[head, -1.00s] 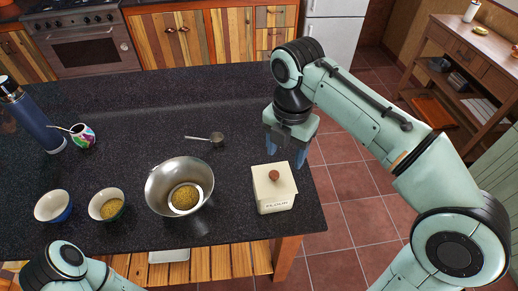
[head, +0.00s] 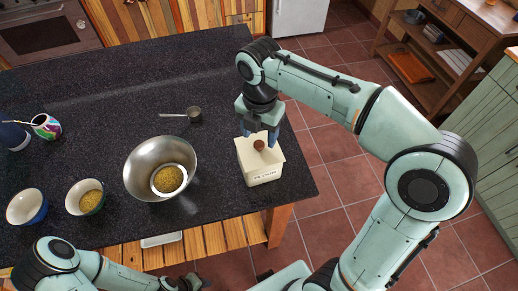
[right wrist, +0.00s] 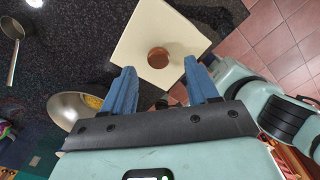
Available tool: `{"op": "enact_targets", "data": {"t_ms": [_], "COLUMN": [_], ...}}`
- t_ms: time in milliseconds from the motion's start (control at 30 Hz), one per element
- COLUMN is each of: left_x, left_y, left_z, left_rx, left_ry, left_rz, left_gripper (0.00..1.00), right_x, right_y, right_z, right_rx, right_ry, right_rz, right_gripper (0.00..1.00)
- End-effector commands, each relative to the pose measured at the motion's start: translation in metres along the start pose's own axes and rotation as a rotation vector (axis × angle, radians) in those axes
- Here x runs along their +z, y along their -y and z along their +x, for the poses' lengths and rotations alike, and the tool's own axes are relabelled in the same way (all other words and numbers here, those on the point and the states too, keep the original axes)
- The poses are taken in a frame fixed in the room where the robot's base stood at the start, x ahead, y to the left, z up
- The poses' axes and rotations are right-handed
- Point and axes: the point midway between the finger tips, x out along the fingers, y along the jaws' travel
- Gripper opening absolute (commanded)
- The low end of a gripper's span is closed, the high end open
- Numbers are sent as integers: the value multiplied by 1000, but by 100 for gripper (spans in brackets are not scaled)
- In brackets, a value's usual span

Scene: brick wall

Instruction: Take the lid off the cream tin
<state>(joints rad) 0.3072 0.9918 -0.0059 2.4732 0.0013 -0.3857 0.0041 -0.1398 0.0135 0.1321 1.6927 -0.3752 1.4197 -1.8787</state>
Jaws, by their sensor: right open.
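The cream tin (head: 262,176) stands upright near the right front corner of the dark counter, with lettering on its front. Its flat cream lid (head: 250,150) is on, with a round brown knob (head: 259,145) in the middle. My right gripper (head: 261,134) is open at the lid's far side. In the right wrist view, the knob (right wrist: 158,57) appears between the blue fingertips (right wrist: 160,66) or just beyond them; contact cannot be told. My left arm is at the bottom left of the head view; its gripper (head: 186,283) is partly cut off, and its jaws are unclear.
The counter's middle is clear.

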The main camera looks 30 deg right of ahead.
Motion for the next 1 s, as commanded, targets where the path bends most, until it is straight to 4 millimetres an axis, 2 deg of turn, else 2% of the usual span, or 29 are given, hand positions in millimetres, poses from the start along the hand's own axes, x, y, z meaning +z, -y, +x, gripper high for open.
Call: {"op": "enact_targets", "data": {"t_ms": [100, 200, 467, 500, 667, 700, 1000], "left_x": [2, 3, 3, 3, 3, 3, 3], "left_y": [2, 3, 3, 3, 3, 3, 3], "left_z": [4, 6, 6, 6, 6, 6, 5], "left_rx": [-1, -2, -2, -2, -2, -2, -2], "left_ry": [3, 5, 4, 4, 5, 5, 4], "left_rz": [-1, -2, -2, -2, -2, -2, -2], "left_gripper": [32, 32, 32, 32, 32, 32, 32], "right_x": [0, 0, 1, 1, 1, 1, 1], "right_y": [-1, -2, -2, -2, -2, -2, -2], "right_z": [21, 31, 34, 34, 34, 34, 32], "right_rx": [-4, -3, -1, -1, 0, 0, 0], "right_ry": [-2, -2, -1, -1, -1, -1, 0], "right_rz": [0, 0, 0, 0, 0, 0, 0], "right_gripper": [59, 59, 59, 56, 4, 1, 1]}}
